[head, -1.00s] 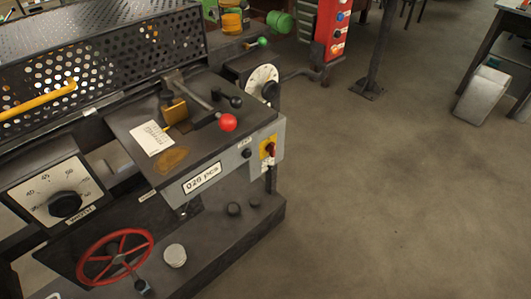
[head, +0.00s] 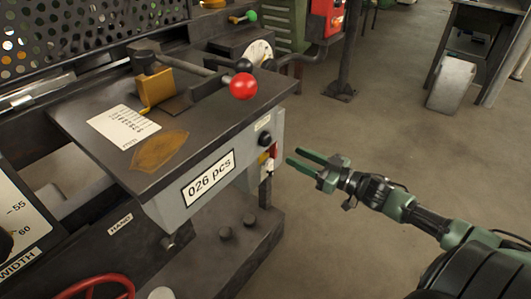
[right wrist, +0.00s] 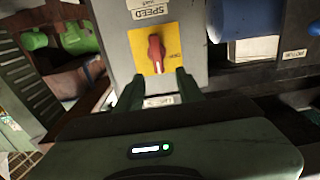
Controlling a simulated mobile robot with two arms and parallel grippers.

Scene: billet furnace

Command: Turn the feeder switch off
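The feeder switch is a red rotary knob (right wrist: 155,48) on a yellow plate (right wrist: 168,34), set in a grey panel. In the right wrist view its handle stands nearly upright, and small lettering on the plate is too small to read. In the head view the yellow plate (head: 263,157) shows edge-on at the right end of the grey box. My right gripper (head: 293,157) is open and empty, its two green fingers pointing at the switch from the right. In the right wrist view the fingertips (right wrist: 158,80) lie either side of and below the knob, apart from it. My left gripper is out of view.
A red ball lever (head: 243,86) stands on the desk above the switch. A black knob (head: 264,138) sits just above the plate. A "026 pcs" counter (head: 208,178) is on the box front. Open floor (head: 350,150) lies to the right.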

